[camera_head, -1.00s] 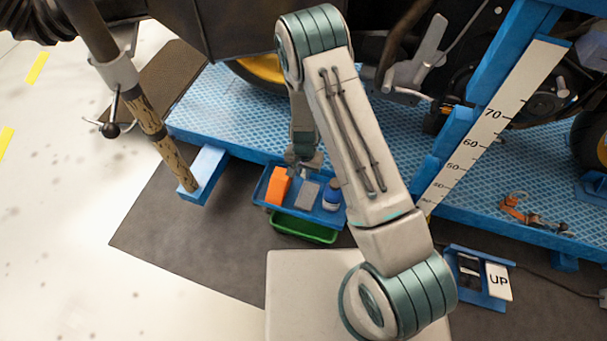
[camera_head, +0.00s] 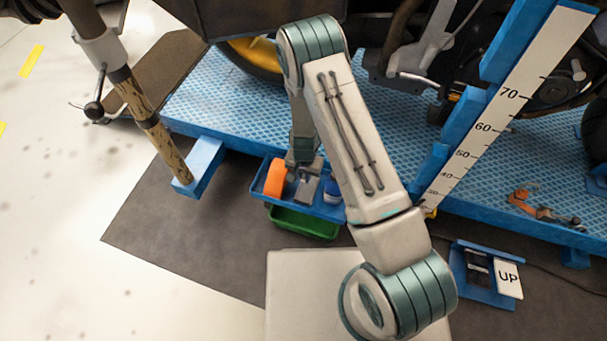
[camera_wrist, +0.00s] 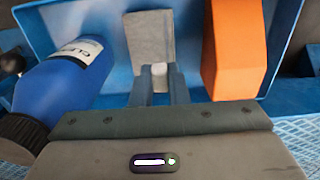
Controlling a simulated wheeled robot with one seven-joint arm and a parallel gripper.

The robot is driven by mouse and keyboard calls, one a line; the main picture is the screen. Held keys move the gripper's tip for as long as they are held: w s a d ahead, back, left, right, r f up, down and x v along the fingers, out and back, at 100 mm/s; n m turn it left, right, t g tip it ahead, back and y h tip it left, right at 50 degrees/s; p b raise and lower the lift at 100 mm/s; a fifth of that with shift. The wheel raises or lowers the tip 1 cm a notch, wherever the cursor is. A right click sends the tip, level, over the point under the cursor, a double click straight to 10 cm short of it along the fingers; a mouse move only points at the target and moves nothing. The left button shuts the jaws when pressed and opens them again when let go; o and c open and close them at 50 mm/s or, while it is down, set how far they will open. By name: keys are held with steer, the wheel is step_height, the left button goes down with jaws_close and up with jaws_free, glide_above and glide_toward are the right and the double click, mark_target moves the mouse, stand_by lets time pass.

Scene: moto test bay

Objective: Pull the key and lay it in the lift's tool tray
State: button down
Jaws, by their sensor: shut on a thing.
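The blue tool tray (camera_head: 312,208) hangs at the near edge of the lift and also fills much of the wrist view (camera_wrist: 116,42). My gripper (camera_head: 303,186) is over the tray, pointing down into it. In the wrist view my gripper (camera_wrist: 158,88) is shut on a small pale piece, likely the key (camera_wrist: 159,72); only its end shows between the fingers. I cannot tell whether the key touches the tray floor or the block.
In the tray, an orange block (camera_wrist: 234,45) is right of my fingers in the wrist view, and a blue bottle (camera_wrist: 62,85) is left. A green bin (camera_head: 303,223) sits below the tray. A blue-framed UP pedal (camera_head: 508,281) is at the lower right.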

mark_target(304, 177)
steer(key=c, duration=1.3)
jaws_free()
step_height(304, 177, up, 14)
steer(key=p, duration=0.5)
